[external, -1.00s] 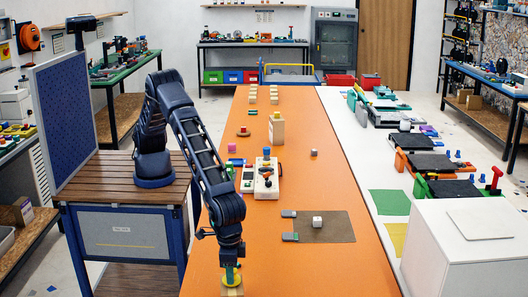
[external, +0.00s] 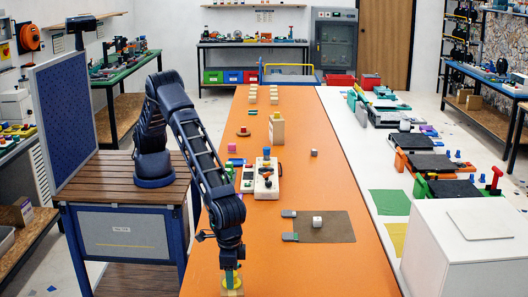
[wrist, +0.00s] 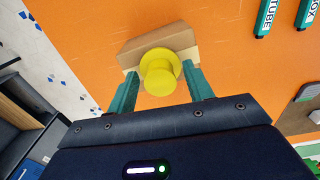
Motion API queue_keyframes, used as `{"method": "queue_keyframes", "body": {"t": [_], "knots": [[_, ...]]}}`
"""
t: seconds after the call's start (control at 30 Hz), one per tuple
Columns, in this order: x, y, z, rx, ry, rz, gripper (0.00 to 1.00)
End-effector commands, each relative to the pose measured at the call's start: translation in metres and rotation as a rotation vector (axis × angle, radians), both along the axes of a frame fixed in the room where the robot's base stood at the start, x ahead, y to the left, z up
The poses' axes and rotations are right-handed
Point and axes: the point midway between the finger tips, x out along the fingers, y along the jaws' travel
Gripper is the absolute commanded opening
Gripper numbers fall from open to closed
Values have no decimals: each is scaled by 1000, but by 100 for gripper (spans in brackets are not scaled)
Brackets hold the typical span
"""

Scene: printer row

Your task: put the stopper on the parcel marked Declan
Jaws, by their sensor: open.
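The yellow stopper (wrist: 160,72), a round knob with a wide flange, sits on a tan block (wrist: 150,44) in the wrist view. In the external view the stopper (external: 231,283) is at the near left of the orange table, partly hidden by my gripper (external: 231,274). My gripper (wrist: 161,78) is open, its teal fingers on either side of the stopper, with no clear grip on it. No name Declan is legible in either view, so I cannot tell which thing is that parcel.
A brown mat (external: 338,228) with a white cube (external: 317,222) lies right of my gripper. A white device (external: 266,180) and an upright tan block (external: 277,131) stand farther back. The orange table's near right is clear.

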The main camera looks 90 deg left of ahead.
Motion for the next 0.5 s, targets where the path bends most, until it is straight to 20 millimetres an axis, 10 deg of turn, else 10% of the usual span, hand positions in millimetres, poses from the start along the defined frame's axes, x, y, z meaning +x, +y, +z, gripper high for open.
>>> {"method": "queue_keyframes", "body": {"t": [0.5], "knots": [[0, 0, 90, -3, -1, 1, 51]]}}
